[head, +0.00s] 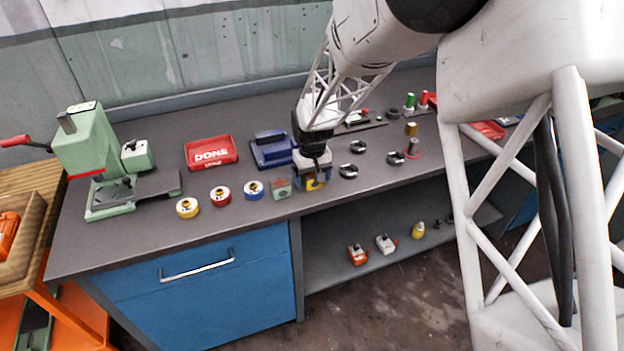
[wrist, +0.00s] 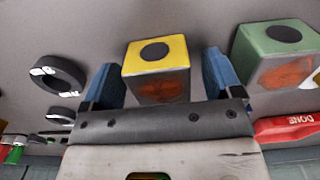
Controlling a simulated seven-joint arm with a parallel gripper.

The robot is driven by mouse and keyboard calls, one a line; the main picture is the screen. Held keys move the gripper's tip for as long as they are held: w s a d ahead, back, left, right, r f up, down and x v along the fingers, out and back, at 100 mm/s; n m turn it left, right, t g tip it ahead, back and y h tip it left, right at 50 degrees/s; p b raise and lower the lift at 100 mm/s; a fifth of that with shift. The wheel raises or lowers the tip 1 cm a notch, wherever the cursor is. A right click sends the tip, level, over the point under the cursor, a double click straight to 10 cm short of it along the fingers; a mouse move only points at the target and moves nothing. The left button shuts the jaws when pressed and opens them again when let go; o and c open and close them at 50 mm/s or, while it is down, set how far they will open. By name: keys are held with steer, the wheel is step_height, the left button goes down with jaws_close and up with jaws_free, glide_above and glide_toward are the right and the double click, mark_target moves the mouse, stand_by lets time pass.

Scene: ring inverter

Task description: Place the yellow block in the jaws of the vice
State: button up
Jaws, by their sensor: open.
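The yellow block (wrist: 156,67), with a dark round spot on top and an orange mark on its side, stands between my gripper's two blue fingers (wrist: 159,68). The fingers are open, with a gap on each side of the block. In the head view my gripper (head: 309,180) is low over the bench near its front edge, and it hides most of the yellow block (head: 314,184). The blue vice (head: 272,152) stands behind and to the left of my gripper. Its jaws are too small to make out clearly.
A green block (head: 280,188) stands close to the left of my gripper. Blue, red and yellow rings lie further left, and black rings (head: 348,171) lie to the right. The red DONE tray (head: 210,153) and green press (head: 95,150) are at left.

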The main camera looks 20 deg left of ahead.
mark_target(312, 175)
steer(key=c, duration=1.4)
steer(key=shift+r, duration=0.2)
steer(key=shift+r, duration=0.5)
steer(key=shift+s+d+r, duration=0.1)
steer(key=shift+s+r, duration=0.05)
steer(key=shift+r, duration=0.45)
steer(key=shift+s+d+r, duration=0.1)
steer(key=shift+r, duration=0.45)
steer(key=s+d, duration=0.3)
steer(key=s, duration=0.1)
steer(key=s+d+r, duration=0.1)
steer(key=s+d, duration=0.2)
steer(key=s, duration=0.1)
steer(key=s+d, duration=0.3)
steer(key=s, duration=0.1)
steer(key=shift+s+d+r, duration=0.1)
steer(key=shift+d+r, duration=0.05)
steer(key=shift+d, duration=0.05)
